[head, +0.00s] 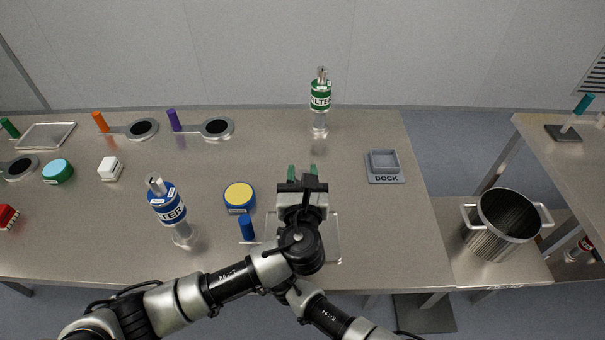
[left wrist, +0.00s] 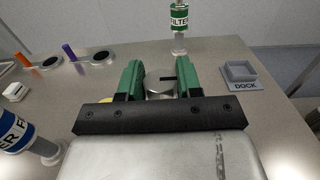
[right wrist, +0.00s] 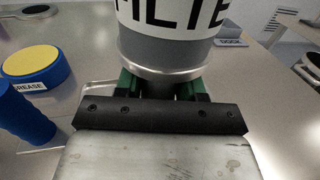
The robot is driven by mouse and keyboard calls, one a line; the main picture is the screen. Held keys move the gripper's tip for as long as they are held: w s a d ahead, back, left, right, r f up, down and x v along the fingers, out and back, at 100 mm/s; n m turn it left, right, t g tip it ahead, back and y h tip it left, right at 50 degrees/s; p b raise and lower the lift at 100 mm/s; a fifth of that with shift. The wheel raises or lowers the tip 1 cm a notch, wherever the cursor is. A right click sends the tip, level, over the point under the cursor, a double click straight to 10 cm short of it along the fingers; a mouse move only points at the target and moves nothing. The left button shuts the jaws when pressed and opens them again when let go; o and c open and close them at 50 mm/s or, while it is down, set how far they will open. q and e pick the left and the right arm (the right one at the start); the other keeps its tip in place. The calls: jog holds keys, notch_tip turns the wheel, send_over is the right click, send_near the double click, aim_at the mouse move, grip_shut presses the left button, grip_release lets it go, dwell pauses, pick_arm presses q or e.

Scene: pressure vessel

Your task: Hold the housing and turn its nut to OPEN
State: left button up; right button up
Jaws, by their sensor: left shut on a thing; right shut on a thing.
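The held housing (right wrist: 170,48) has a white label with black lettering and a grey lower body; it looks upright in the right wrist view. My right gripper (right wrist: 163,88) is shut on its narrow lower neck. The silver round nut (left wrist: 160,82) with a dark mark shows in the left wrist view. My left gripper (left wrist: 160,80) is shut on the nut from either side. In the head view my left gripper (head: 301,176) covers the nut, the housing and my right gripper. No OPEN mark is readable.
A blue filter (head: 168,205) stands left, a green filter (head: 320,98) behind. A yellow-topped grease tin (head: 240,193) and a blue handle (head: 247,228) are close left. A tray (head: 335,245) lies underneath. A grey dock (head: 385,178) is right; a pot (head: 492,235) stands beyond the table edge.

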dwell(0.4)
pick_arm(q)
jog(key=o, duration=0.9)
jog(key=shift+o, duration=0.2)
jog(key=s, duration=1.2)
jog(key=shift+d, duration=0.1)
pick_arm(e)
jog(key=o, duration=1.2)
jog(key=shift+o, duration=0.2)
